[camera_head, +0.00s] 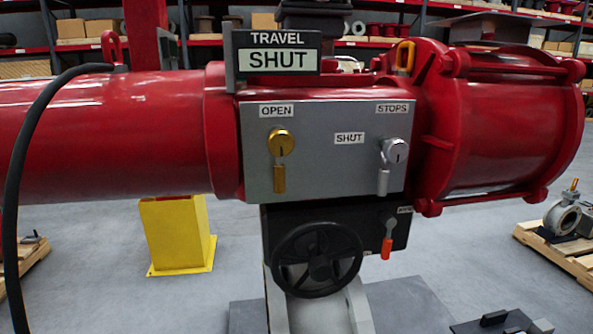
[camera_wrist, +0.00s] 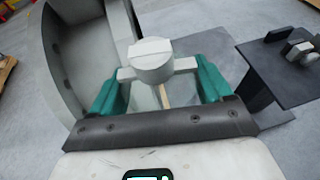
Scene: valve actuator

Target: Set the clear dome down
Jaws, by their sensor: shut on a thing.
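In the wrist view, my gripper (camera_wrist: 162,85) has green fingers on both sides of a pale grey, round-topped piece (camera_wrist: 152,62) and is shut on its side bars. The piece looks opaque here. I cannot make out a clear dome wall, so I cannot tell whether this is the dome. The held piece is over the floor, to the left of a dark flat platform (camera_wrist: 277,82). My gripper does not show in the head view.
A red actuator (camera_head: 120,140) spans the head view, with a grey lock panel (camera_head: 325,165), a TRAVEL SHUT sign (camera_head: 275,52) and a black handwheel (camera_head: 318,258). Small blocks (camera_wrist: 300,50) occupy the platform's far end. A yellow post (camera_head: 175,232) stands left.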

